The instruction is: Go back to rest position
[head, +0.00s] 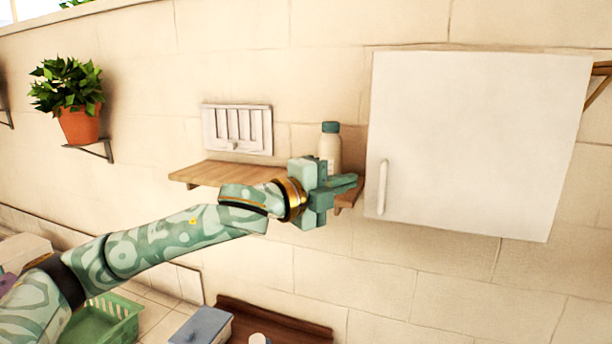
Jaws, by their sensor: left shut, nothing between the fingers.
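My left arm reaches in from the lower left of the head view. My left gripper (345,184) is shut and empty, in front of the right end of a wooden wall shelf (205,173). A cream bottle with a teal cap (330,147) stands on that shelf, just behind the gripper. The gripper hides the bottle's lower part, and I cannot tell whether they touch. My right gripper is not in view.
A white wall cabinet (475,140), door closed, hangs just right of the gripper. A potted plant (78,123) sits on a left bracket. Below are a green basket (118,318), a blue-grey box (203,327) and a brown board (275,322). Wall below the cabinet is clear.

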